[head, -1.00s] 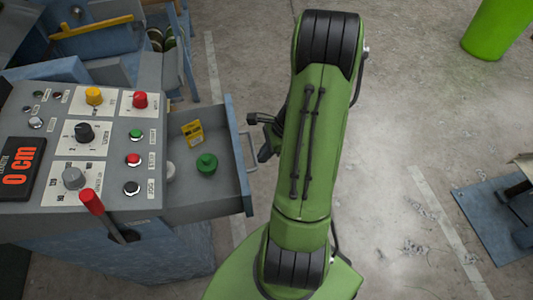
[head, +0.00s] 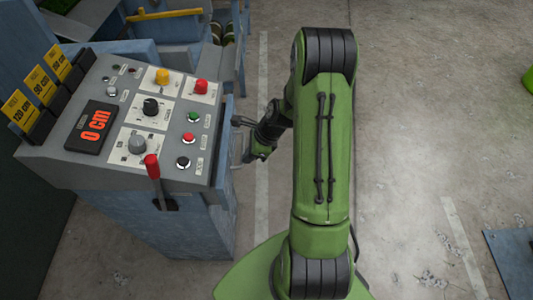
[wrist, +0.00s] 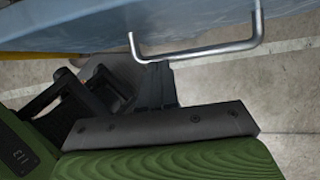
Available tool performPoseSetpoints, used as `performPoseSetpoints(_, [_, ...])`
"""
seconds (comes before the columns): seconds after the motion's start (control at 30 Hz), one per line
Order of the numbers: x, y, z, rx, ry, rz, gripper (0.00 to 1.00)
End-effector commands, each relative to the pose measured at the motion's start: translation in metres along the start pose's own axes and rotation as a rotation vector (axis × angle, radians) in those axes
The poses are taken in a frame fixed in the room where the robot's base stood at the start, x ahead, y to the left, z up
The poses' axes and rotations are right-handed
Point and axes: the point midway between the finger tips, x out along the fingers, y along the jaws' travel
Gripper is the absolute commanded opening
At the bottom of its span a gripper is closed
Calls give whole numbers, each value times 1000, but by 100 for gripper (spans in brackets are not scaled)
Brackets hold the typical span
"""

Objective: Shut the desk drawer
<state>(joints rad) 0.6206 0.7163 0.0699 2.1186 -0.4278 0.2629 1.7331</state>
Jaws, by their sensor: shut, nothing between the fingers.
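The desk drawer's blue front (head: 224,135) sits close against the right side of the grey control desk (head: 125,185) in the head view. Its inside is out of sight; I cannot tell whether a thin gap remains. The metal drawer handle (head: 237,158) shows on that front. In the wrist view the pale blue drawer front (wrist: 195,22) spans the top, with its bar handle (wrist: 195,50) below. My gripper (head: 250,154) is shut and empty beside the drawer front. Its dark fingers also show in the wrist view (wrist: 157,85), close to the handle; contact is unclear.
Blue machinery with a yellow bar (head: 165,15) is behind. The concrete floor at right is largely clear.

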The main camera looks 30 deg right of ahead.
Motion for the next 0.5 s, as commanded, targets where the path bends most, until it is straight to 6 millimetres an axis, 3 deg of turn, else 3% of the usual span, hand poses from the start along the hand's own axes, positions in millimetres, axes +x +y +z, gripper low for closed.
performPoseSetpoints(0.2, [13, 1, 26, 0, 3, 3, 0])
performPoseSetpoints(0.5, [23, 1, 44, 2, 3, 1, 0])
